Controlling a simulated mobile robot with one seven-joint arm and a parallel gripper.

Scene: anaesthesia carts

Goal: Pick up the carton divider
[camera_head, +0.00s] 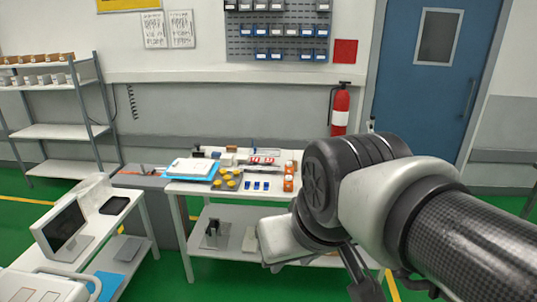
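I cannot make out the carton divider for certain among the small things on the white work table (205,187) in the middle of the head view. My arm reaches in from the right, in front of the table's right side. Dark parts at its end, seemingly my gripper (362,284), show near the bottom edge. The fingertips are not clearly visible, so I cannot tell whether it is open or shut, or whether it holds anything.
The table bears a blue tray (177,177), yellow round pieces (225,181), small blue pieces (254,185) and orange-white boxes (288,183). A bench with a monitor (62,229) stands left. A shelf rack (62,131), fire extinguisher (340,108) and blue door (432,75) are behind.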

